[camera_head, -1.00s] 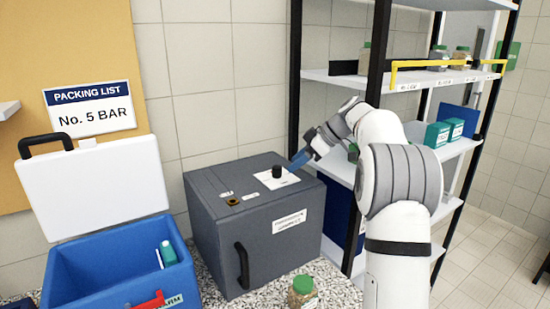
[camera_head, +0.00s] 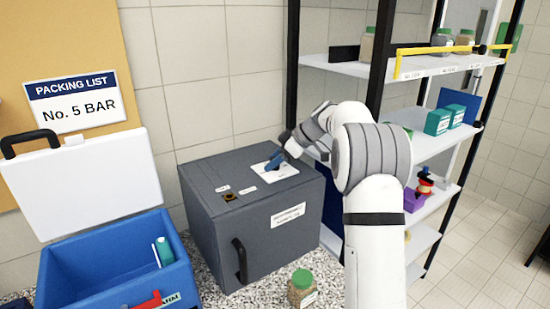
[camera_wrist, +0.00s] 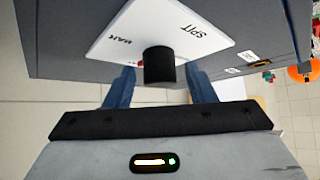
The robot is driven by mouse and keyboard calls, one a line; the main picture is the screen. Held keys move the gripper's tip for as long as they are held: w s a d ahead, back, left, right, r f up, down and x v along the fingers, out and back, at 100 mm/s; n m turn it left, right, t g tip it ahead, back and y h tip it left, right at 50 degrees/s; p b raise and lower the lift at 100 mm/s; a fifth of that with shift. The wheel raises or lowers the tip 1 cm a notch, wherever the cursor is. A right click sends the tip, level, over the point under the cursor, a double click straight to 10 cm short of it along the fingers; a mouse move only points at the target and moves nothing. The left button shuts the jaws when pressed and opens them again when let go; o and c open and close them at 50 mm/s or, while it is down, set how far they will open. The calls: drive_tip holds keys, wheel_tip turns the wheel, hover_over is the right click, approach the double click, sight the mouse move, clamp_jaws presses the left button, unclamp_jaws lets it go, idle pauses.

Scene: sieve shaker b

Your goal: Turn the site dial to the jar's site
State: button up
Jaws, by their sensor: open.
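The site dial is a black knob (camera_wrist: 159,66) on a white plate (camera_head: 289,171) on top of a dark grey box (camera_head: 262,245). In the wrist view the plate (camera_wrist: 205,22) bears printed words, one reading like "SPIT" and another only partly legible. My gripper (camera_head: 274,160) is at the dial, and its blue fingers hide the knob in the head view. In the wrist view my gripper (camera_wrist: 159,74) is open, with one finger on each side of the knob; I cannot tell whether they touch it. A green-lidded jar (camera_head: 301,289) stands in front of the box, its label unreadable.
An open blue cooler (camera_head: 110,262) with its white lid raised stands left of the box. A shelf rack (camera_head: 420,68) with jars and teal boxes stands right, close to my arm. A packing list sign (camera_head: 77,102) reads "No. 5 BAR".

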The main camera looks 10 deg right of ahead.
drive_tip(key=shift+c, duration=0.2)
drive_tip(key=shift+f, duration=0.1)
drive_tip(key=c, duration=0.9)
drive_tip(key=shift+s+f+m+t+h+b, duration=0.15)
drive_tip(key=shift+m+t+b, duration=0.15)
drive_tip(key=shift+b, duration=0.5)
drive_tip(key=shift+w+f+m+t+h+b, duration=0.15)
drive_tip(key=shift+m+b, duration=0.25)
drive_tip(key=shift+b, duration=0.4)
